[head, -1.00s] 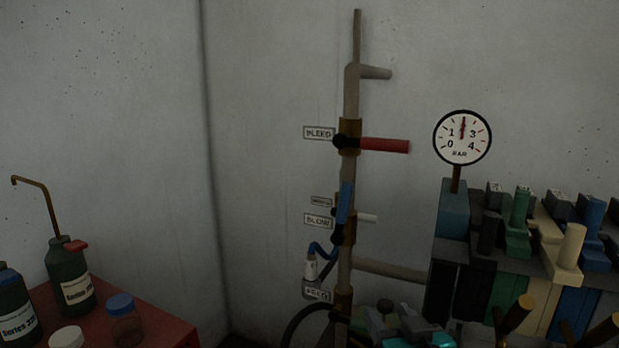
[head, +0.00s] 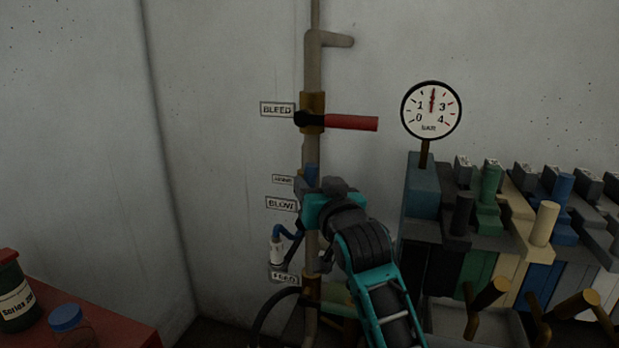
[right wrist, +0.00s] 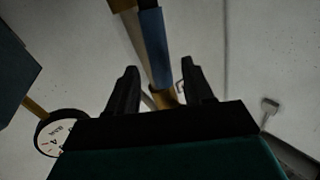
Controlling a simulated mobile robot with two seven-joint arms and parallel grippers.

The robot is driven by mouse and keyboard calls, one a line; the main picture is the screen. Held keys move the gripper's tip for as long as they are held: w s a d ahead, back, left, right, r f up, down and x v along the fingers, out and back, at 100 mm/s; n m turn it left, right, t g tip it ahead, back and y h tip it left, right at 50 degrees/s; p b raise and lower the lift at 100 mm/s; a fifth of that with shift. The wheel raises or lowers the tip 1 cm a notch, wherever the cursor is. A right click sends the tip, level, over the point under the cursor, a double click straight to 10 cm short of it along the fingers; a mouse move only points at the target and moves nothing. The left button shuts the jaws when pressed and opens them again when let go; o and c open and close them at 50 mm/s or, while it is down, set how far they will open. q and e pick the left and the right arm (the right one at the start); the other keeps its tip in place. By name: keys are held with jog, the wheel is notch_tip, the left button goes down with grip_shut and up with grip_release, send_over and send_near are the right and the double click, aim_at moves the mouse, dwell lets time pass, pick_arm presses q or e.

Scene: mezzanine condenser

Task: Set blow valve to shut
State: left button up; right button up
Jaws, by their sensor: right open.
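The blow valve is on the vertical pipe, beside the BLOW label (head: 281,204). Its blue handle (head: 312,173) lies along the pipe and is mostly hidden behind my right gripper (head: 321,194) in the head view. In the right wrist view the blue handle (right wrist: 154,47) runs down toward the gap between the fingers of my right gripper (right wrist: 160,66). The fingers are apart, one to each side of the handle's line, and hold nothing. Whether they touch the handle I cannot tell. My left gripper is not in view.
Above is the bleed valve with a red handle (head: 350,122) pointing right. A round gauge (head: 431,110) and a bank of coloured blocks (head: 480,225) stand to the right. A hose (head: 289,237) hangs near the FEED label (head: 284,278). A red table (head: 105,326) is at lower left.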

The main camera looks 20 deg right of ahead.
aim_at(312, 182)
jog(key=shift+w, duration=2)
jog(key=shift+c, duration=0.5)
grip_shut()
